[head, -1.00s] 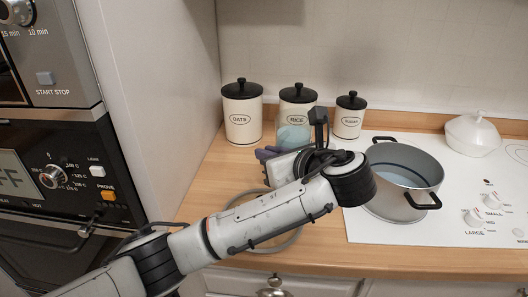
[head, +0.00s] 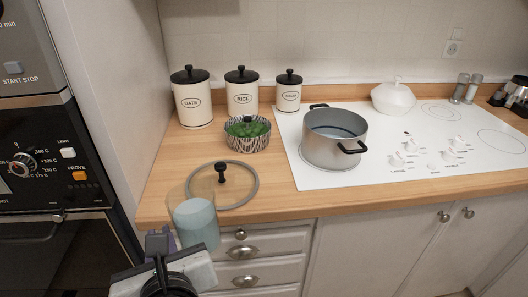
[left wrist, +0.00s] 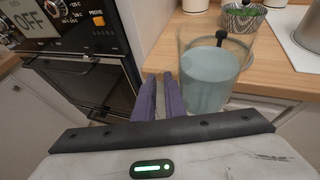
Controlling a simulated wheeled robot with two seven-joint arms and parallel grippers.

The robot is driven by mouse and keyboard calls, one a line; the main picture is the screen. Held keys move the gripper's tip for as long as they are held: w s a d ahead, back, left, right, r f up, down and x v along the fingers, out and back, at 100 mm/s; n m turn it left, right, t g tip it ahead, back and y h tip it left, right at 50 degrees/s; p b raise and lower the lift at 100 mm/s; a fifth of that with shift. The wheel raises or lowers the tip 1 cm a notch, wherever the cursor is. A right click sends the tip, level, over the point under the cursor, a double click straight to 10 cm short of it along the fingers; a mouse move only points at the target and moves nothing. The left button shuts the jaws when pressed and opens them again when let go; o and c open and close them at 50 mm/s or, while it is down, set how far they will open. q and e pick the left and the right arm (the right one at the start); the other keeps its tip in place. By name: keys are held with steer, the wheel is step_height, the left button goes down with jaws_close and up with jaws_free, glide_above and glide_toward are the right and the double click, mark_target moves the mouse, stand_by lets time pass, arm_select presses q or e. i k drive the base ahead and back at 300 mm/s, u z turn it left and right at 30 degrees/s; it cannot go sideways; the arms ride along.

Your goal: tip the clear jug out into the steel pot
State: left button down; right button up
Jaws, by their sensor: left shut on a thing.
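The clear jug (head: 195,222) is upright with pale blue liquid in its lower part. It also shows in the left wrist view (left wrist: 210,78). My left gripper (head: 160,240) is at its left side, its purple fingers (left wrist: 160,97) close together and shut on the jug; the exact grip spot is hard to see. The jug is held in front of the counter's front edge, apart from the pot. The steel pot (head: 333,150) stands uncovered on the white hob to the right, with black handles and a bluish-grey inside. My right gripper is not in view.
A glass lid with a black knob (head: 222,172) lies on the counter behind the jug. A patterned bowl of greens (head: 247,142) and canisters (head: 192,105) stand behind it. A white lidded dish (head: 393,97) sits on the hob (head: 400,170). Ovens (head: 50,180) stand left.

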mark_target(334, 139)
steer(key=z, duration=0.3)
steer(key=k, duration=1.05)
steer(key=z, duration=1.5)
steer(key=i, duration=1)
steer(key=u, duration=0.95)
steer(key=i, duration=0.5)
steer(key=u, duration=0.6)
